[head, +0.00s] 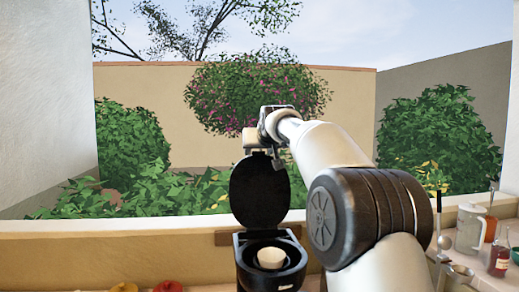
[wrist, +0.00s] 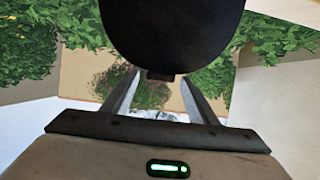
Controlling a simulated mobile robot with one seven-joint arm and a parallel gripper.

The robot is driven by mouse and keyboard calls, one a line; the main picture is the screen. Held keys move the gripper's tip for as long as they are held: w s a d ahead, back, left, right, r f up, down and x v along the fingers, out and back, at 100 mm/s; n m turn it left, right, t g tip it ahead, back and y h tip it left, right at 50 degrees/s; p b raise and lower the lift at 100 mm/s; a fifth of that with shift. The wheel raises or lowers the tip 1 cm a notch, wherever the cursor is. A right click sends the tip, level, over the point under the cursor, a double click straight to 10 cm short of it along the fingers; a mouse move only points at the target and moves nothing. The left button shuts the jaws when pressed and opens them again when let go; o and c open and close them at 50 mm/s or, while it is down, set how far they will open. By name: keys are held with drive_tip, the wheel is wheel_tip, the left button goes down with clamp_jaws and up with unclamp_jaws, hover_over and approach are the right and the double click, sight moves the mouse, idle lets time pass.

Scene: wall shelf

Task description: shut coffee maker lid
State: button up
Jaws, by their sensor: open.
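The black coffee maker (head: 240,262) stands on the counter at the bottom centre of the head view. Its round lid (head: 260,190) is open and stands upright above the body. A white cup-like insert (head: 271,258) sits in the opening. My gripper (head: 266,154) is at the lid's top edge. In the wrist view the lid (wrist: 172,30) fills the top middle, and my open gripper (wrist: 160,82) has one finger on either side of the lid's lower tab. I cannot tell whether the fingers touch the lid. In the head view the fingers are partly hidden.
A grey mug (head: 470,230) and a red-brown jar (head: 498,260) stand at the right of the counter. Yellow (head: 124,287) and red (head: 168,286) round items lie at the bottom left. My arm covers the space right of the coffee maker. Above the sill is open air.

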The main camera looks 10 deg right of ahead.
clamp_jaws()
drive_tip(key=shift+s+f+b, duration=0.1)
drive_tip(key=shift+f+b, duration=0.05)
drive_tip(key=shift+b, duration=0.2)
